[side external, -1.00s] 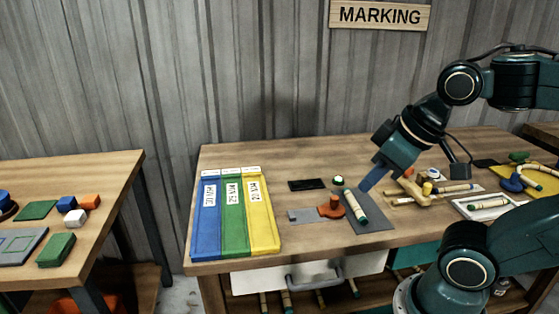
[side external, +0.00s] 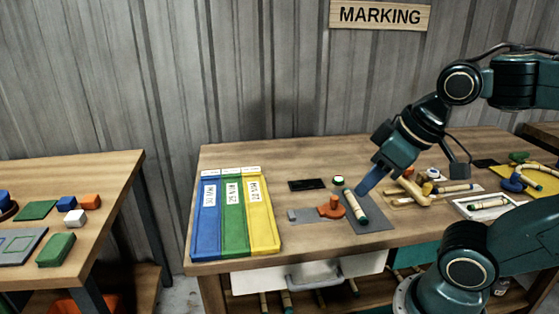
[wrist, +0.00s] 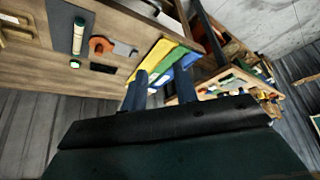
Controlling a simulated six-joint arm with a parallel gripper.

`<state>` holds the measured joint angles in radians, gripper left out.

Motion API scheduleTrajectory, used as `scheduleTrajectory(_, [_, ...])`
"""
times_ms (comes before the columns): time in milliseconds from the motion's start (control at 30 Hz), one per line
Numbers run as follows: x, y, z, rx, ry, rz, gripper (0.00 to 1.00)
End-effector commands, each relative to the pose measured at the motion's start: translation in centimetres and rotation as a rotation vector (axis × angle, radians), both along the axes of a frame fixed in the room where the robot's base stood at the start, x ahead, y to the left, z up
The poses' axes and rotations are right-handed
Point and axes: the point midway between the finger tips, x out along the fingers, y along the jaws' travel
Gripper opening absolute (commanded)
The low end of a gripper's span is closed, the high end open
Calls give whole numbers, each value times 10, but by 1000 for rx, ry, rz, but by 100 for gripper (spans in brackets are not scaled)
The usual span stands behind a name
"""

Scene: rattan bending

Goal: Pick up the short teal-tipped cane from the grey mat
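The short cane (side external: 356,207) is pale with dark green-teal ends. It lies on the grey mat (side external: 373,224) at the front middle of the bench. In the wrist view the cane (wrist: 78,38) and the mat (wrist: 63,55) show at upper left. My gripper (side external: 367,184) is tilted above the mat's far right part, apart from the cane. In the wrist view its two blue fingers (wrist: 161,82) stand apart with nothing between them. The side view shows the fingers overlapping, so their height over the mat is hard to judge.
An orange-and-grey tool (side external: 328,209) lies just left of the mat. Behind it are a black plate (side external: 307,184) and a small green-topped round thing (side external: 338,180). Blue, green and yellow trays (side external: 233,248) stand at left. A wooden jig (side external: 413,193) is close on the right.

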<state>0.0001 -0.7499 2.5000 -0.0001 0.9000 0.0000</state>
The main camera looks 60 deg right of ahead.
Motion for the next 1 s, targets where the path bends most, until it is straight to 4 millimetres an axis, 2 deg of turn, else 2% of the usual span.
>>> scheduleTrajectory(33, [0,0,0,0,0,0,39])
scheduleTrajectory(100, [0,0,0,0,0,0,49])
scheduleTrajectory(567, [6,-4,1,1,15,-25,49])
scheduleTrajectory(767, [25,-19,2,7,63,-103,49])
scheduleTrajectory(1000, [58,-54,-2,25,147,-244,49])
